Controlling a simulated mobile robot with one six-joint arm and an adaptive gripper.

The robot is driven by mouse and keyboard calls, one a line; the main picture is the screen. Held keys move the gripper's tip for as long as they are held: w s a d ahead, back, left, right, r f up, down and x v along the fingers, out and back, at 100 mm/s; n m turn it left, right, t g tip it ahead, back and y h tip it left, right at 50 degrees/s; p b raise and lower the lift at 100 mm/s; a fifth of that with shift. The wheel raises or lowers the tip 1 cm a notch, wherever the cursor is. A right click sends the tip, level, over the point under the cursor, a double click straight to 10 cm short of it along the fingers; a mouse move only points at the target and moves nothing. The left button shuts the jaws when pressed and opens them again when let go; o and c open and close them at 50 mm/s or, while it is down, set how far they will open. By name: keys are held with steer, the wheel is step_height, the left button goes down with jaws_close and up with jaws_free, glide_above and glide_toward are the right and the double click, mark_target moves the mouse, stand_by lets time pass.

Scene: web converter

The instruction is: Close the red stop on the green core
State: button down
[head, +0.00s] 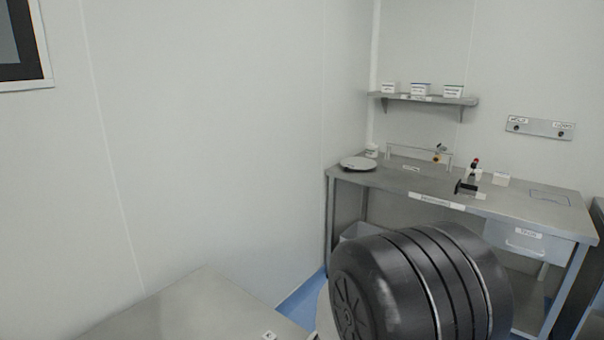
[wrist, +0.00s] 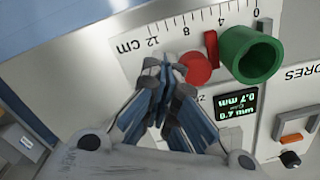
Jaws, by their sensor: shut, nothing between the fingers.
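In the wrist view the green core (wrist: 262,62) is a thick hollow ring on a white panel with a cm scale. A narrow upright red stop (wrist: 211,50) stands just left of it; I cannot tell whether they touch. A round red part (wrist: 196,69) lies left of the stop, low on the scale; whether it is joined to the stop is not clear. My gripper (wrist: 168,70) is shut and empty, its fingertips close to the left side of the round red part. Neither the core, the stop nor my gripper can be made out in the head view.
A lit display (wrist: 237,106) below the core reads 0.7 mm. An orange switch (wrist: 292,139) and a black knob (wrist: 290,158) sit at lower right. The head view shows a steel bench (head: 400,178) with small items and a shelf (head: 425,98) above it.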

steer(key=shift+d, duration=0.1)
stand_by(0.3)
steer(key=shift+w+d, duration=0.25)
steer(key=shift+w, duration=0.15)
step_height(320, 180, up, 7)
steer(key=p, duration=0.5)
steer(key=shift+p, duration=0.4)
steer(key=s+d+r+m+t, duration=0.1)
steer(key=s+d+r, duration=0.15)
steer(key=r, duration=0.55)
steer(key=s+d+r+m+t, duration=0.1)
steer(key=d+r, duration=0.2)
steer(key=r, duration=0.5)
steer(key=s+d+r+m+t, duration=0.2)
steer(key=s+d+r, duration=0.2)
steer(key=s+r, duration=0.5)
steer(key=shift+s+d+r+t, duration=0.3)
steer(key=shift+s+d, duration=0.1)
steer(key=shift+s, duration=0.5)
